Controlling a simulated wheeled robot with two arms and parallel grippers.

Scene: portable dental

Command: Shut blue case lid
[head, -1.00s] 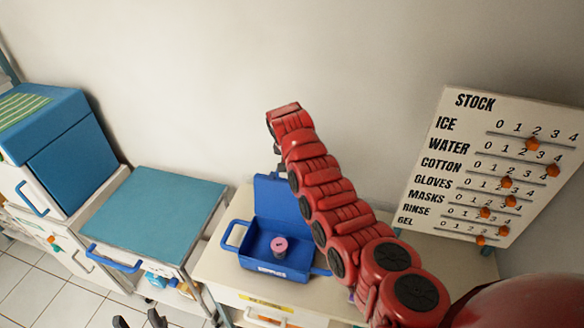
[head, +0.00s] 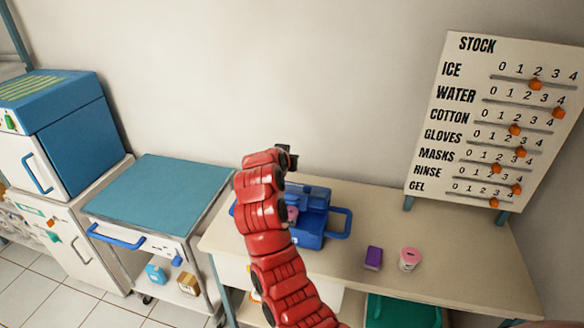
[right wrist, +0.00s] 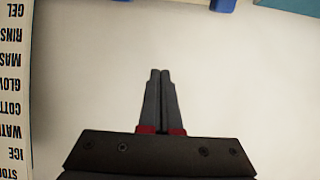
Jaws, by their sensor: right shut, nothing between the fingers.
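The blue case (head: 311,238) stands on the cream table in the head view, with my right arm covering its left part. Its handle (head: 346,222) sticks out on the right. The lid (head: 314,194) is at the back of the case; its exact angle is hard to tell. A pink item (head: 292,214) shows inside, so the case is not closed over. My right gripper (head: 291,158) is above and behind the case, apart from it. In the right wrist view the gripper (right wrist: 160,74) is shut and empty, against a plain pale background. My left gripper is out of view.
A purple box (head: 373,258) and a pink-topped jar (head: 409,259) stand right of the case. A stock board (head: 480,130) stands at the table's right back. A teal-topped cart (head: 160,195) is on the left. The table's right front (head: 470,270) is clear.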

